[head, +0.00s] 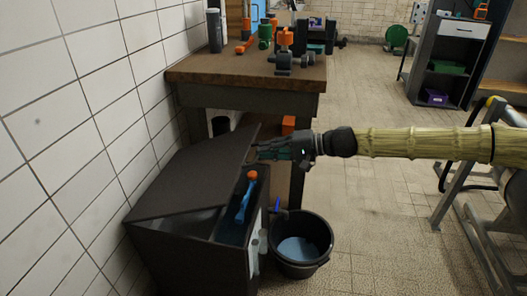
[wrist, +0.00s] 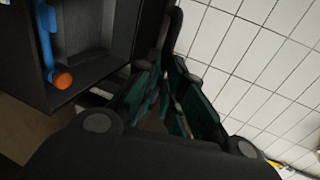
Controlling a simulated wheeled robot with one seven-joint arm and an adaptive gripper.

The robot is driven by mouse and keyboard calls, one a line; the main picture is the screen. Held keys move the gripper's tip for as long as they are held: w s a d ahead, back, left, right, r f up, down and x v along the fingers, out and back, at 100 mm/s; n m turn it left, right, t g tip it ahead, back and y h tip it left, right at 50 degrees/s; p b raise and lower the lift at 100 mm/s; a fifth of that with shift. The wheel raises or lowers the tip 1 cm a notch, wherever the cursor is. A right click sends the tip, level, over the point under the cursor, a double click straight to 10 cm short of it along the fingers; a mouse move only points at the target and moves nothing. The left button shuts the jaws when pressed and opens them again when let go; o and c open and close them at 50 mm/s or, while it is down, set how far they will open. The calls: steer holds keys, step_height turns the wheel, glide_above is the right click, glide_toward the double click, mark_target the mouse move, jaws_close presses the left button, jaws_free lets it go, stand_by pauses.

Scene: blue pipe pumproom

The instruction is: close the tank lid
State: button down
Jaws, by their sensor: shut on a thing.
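The dark tank (head: 190,255) stands against the left wall in the head view. Its flat dark lid (head: 190,175) is partly raised and tilted, leaving a gap above the tank. My gripper (head: 258,150) reaches in from the right to the lid's far right edge. Its teal-padded fingers (wrist: 168,70) are closed together on the lid's edge, a dark strip in the wrist view. The exact contact is hard to see against the dark lid. A blue tool with an orange end (head: 245,195) is in the tank's opening, also seen in the wrist view (wrist: 47,45).
A black bucket (head: 301,245) stands on the floor right of the tank. A wooden workbench (head: 240,75) with pipe fittings is behind it. A white tiled wall (head: 60,120) borders the left. A grey metal frame (head: 470,200) stands at the right. The floor between is mostly clear.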

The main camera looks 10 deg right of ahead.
steer(key=d+f+b, duration=0.2)
steer(key=f+b, duration=0.5)
steer(key=f, duration=0.3)
steer(key=s+d+f+b, duration=0.1)
steer(key=d+f+b, duration=0.1)
steer(key=f+b, duration=0.6)
steer(key=shift+s+d+f+y, duration=0.3)
steer(key=shift+f+y, duration=0.1)
steer(key=shift+f, duration=1.25)
steer(key=c, duration=1.7)
jaws_free()
steer(key=shift+f, duration=0.1)
steer(key=shift+o, duration=0.9)
steer(key=shift+a+f, duration=0.1)
steer(key=shift+a, duration=0.05)
steer(key=shift+w+r, duration=0.1)
steer(key=shift+r, duration=0.15)
